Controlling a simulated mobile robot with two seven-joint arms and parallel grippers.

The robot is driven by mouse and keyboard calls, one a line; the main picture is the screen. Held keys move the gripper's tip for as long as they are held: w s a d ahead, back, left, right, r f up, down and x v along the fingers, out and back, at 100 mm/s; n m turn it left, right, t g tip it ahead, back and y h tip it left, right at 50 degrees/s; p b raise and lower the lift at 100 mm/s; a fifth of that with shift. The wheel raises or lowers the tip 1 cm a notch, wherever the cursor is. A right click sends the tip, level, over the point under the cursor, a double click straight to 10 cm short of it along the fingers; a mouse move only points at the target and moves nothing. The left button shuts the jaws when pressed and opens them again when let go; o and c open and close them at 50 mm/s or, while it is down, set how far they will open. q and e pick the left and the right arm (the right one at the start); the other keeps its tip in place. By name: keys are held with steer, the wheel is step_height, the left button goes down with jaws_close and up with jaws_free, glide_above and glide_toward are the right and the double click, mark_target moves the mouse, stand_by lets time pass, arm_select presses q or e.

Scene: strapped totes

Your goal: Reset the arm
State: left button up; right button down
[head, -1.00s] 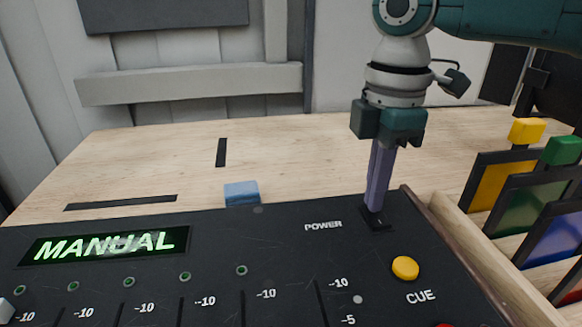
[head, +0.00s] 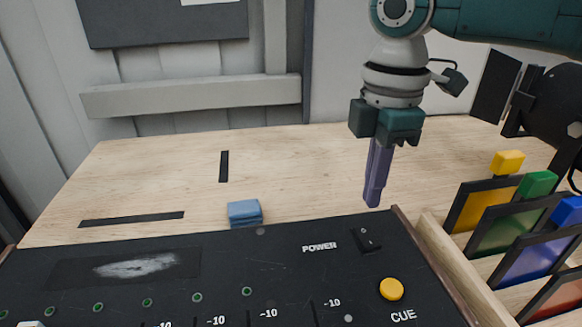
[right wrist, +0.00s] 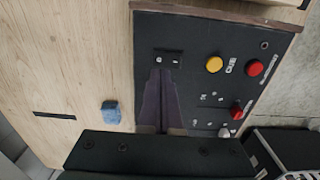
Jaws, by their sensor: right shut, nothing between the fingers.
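My right gripper (head: 374,204) is shut and empty, its purple fingers pointing down just beyond the back edge of the black console (head: 290,262), above the wooden table. The black power switch (head: 366,240) sits near the console's back right corner, apart from the fingertips in the head view. In the right wrist view the shut fingers (right wrist: 160,75) reach toward the same switch (right wrist: 168,57). The console's display (head: 125,268) is dark, with a pale smear on it. My left gripper is not in view.
A blue block (head: 245,213) lies on the table (head: 300,165) behind the console. A yellow CUE button (head: 391,289) is on the console. A wooden rack (head: 440,235) of coloured cards stands at the right. Black tape strips mark the table.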

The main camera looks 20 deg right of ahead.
arm_select(q)
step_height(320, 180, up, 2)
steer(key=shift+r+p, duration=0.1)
steer(key=shift+p, duration=0.65)
